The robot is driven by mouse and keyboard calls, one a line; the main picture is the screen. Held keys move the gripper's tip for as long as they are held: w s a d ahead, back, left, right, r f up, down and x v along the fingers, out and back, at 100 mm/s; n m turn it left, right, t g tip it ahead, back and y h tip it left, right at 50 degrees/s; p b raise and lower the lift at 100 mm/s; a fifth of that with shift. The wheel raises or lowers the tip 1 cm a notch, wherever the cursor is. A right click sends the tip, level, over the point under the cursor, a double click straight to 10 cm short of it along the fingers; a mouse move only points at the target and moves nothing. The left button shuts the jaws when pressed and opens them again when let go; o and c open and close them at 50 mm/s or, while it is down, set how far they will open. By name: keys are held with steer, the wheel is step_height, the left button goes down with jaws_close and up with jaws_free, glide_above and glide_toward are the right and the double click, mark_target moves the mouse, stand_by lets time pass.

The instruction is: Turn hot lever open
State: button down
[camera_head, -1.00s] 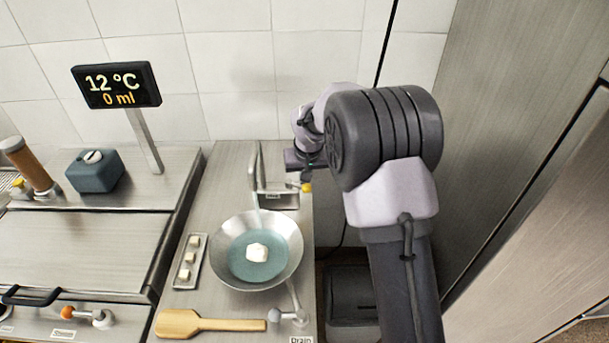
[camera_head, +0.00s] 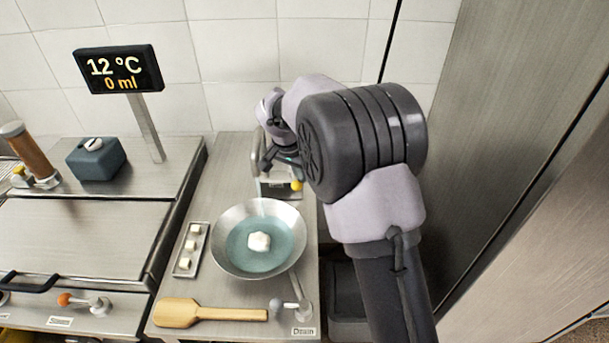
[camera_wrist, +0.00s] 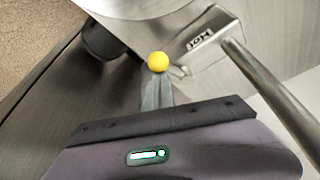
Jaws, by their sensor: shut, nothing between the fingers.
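The hot lever's yellow ball knob (camera_head: 296,185) shows at the tap box behind the pan. In the wrist view the yellow knob (camera_wrist: 158,62) is just beyond my gripper's fingertips (camera_wrist: 157,84), close to the box with the "Hot" label (camera_wrist: 201,38). My gripper (camera_head: 268,163) is shut and empty, beside the tap; its fingertips are hard to make out in the head view. The lever's stem is mostly hidden. I cannot tell whether the fingers touch the knob.
A metal pan (camera_head: 228,262) with bluish contents and a white lump stands before the tap. The tap pipe (camera_wrist: 270,95) runs close on the right in the wrist view. A wooden spatula (camera_head: 215,314), drain lever (camera_head: 278,305) and cube tray (camera_head: 180,267) are nearby. The display (camera_head: 118,68) reads 12 °C, 0 ml.

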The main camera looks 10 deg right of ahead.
steer(key=shift+s+a, duration=0.1)
steer(key=shift+a, duration=0.45)
stand_by(0.4)
